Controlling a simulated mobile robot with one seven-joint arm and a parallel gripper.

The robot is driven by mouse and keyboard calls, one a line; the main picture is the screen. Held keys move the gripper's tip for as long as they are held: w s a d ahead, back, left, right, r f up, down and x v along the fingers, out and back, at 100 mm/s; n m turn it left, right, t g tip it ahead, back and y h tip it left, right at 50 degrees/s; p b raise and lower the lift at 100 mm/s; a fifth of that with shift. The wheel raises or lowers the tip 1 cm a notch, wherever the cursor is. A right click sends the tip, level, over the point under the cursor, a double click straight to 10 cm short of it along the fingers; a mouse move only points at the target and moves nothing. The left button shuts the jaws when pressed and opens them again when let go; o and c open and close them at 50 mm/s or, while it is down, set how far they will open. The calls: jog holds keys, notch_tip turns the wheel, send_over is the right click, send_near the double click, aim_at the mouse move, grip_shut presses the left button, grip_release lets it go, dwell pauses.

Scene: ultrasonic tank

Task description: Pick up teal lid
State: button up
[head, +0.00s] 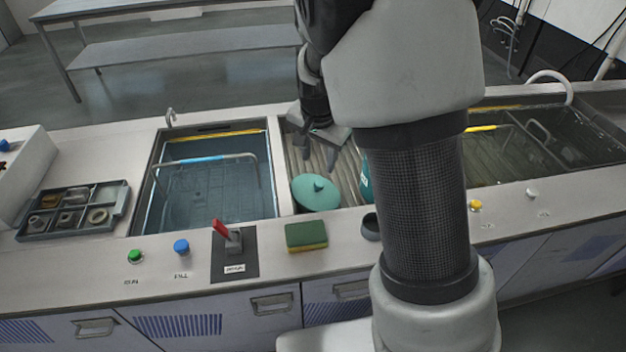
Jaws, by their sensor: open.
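The teal lid (316,192) is round with a small knob on top. It lies on the ribbed drain area (350,181) between the two tanks, close to the front edge. My gripper (319,163) is open and empty, pointing down just behind and above the lid. The fingers appear apart from the lid. My arm hides part of the drain area and the counter to the right.
The left tank (148,200) holds liquid and a wire basket with a blue handle (201,160). A sponge (306,236), a red lever (221,229) and buttons line the front counter. A teal bottle-like object (364,180) stands right of the lid, partly hidden. A parts tray (120,207) sits left.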

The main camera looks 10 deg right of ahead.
send_over(319, 184)
jog(key=s, duration=0.3)
jog(key=f, duration=0.6)
jog(key=f+b, duration=0.1)
jog(key=f, duration=0.2)
jog(key=shift+w+a, duration=0.1)
jog(key=shift+a, duration=0.3)
jog(key=x, duration=0.5)
jog(key=shift+w+d, duration=0.15)
jog(key=shift+w, duration=0.25)
jog(key=shift+r, duration=0.1)
jog(key=shift+c, duration=0.2)
grip_shut()
